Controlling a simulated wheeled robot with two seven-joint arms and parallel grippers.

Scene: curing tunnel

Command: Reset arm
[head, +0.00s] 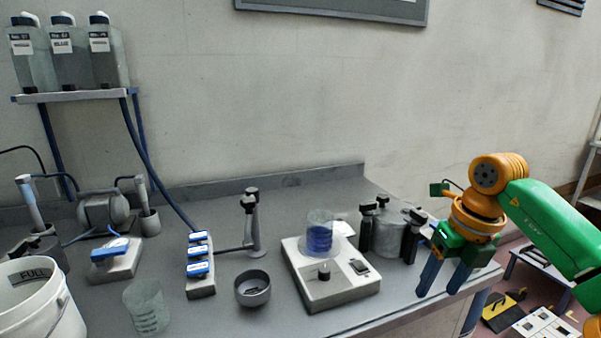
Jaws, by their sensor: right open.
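My right gripper (444,278) shows at the right of the head view, on a green and orange arm that comes in from the right edge. Its two dark blue fingers point down and stand apart, with nothing between them. It is over the right end of the grey bench (390,301), to the right of a metal pot with black clamps (388,238). How high the fingertips are above the bench is hard to tell. My left gripper is not in view.
A white stirrer plate (335,293) bears a beaker of blue liquid (319,238). Left of it are a dark bowl (252,290), a blue-levered valve block (201,287), a clear beaker (147,308) and a white bucket (38,308). Bottles (70,60) stand on a shelf.

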